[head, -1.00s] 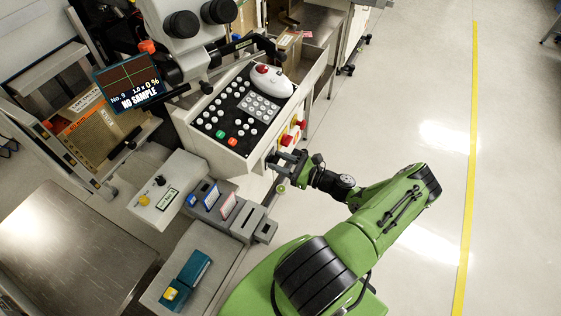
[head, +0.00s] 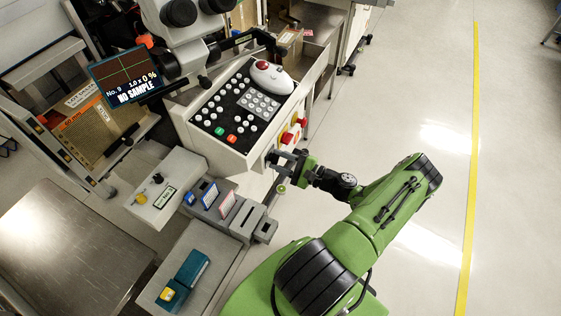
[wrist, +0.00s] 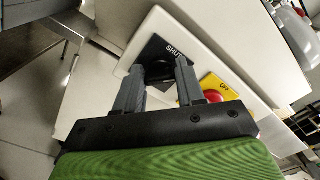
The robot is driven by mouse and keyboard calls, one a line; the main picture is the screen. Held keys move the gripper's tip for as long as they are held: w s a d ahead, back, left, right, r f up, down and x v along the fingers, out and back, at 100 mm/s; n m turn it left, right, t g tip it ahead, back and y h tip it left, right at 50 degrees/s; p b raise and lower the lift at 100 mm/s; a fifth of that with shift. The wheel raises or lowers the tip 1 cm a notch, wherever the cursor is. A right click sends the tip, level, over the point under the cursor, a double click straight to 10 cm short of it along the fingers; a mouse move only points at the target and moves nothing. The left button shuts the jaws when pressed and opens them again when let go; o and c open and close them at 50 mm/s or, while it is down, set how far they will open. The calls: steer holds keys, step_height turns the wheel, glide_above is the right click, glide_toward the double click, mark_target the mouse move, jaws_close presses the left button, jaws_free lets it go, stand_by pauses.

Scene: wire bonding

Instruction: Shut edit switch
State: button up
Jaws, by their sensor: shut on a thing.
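The edit switch is a dark knob (wrist: 158,71) on a black plate (wrist: 181,60) on a pale panel in the wrist view. White lettering reading "SHUT" shows on the plate by the right finger. My gripper (wrist: 159,76) has its two grey fingers on either side of the knob and is shut on it. The fingers hide part of the knob and plate, so I cannot read the knob's angle. In the head view my gripper (head: 276,160) is at the front right face of the console (head: 215,145), and the knob is hidden there.
A red button on a yellow "OFF" plate (wrist: 219,86) sits close to the right finger. Red and yellow controls (head: 291,133) show beside my gripper. The floor to the right is clear.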

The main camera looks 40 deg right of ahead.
steer(key=shift+a+f+n+b, duration=0.15)
steer(key=shift+n+b, duration=0.4)
steer(key=shift+n, duration=1.55)
steer(key=shift+d+f+n+b, duration=0.1)
steer(key=shift+n+b, duration=0.4)
steer(key=shift+n, duration=1.6)
steer(key=o, duration=1)
steer(key=shift+o, duration=0.2)
steer(key=shift+s, duration=0.1)
steer(key=v, duration=1.5)
steer(key=shift+s+p, duration=0.35)
steer(key=shift+p, duration=0.1)
steer(key=shift+r, duration=0.15)
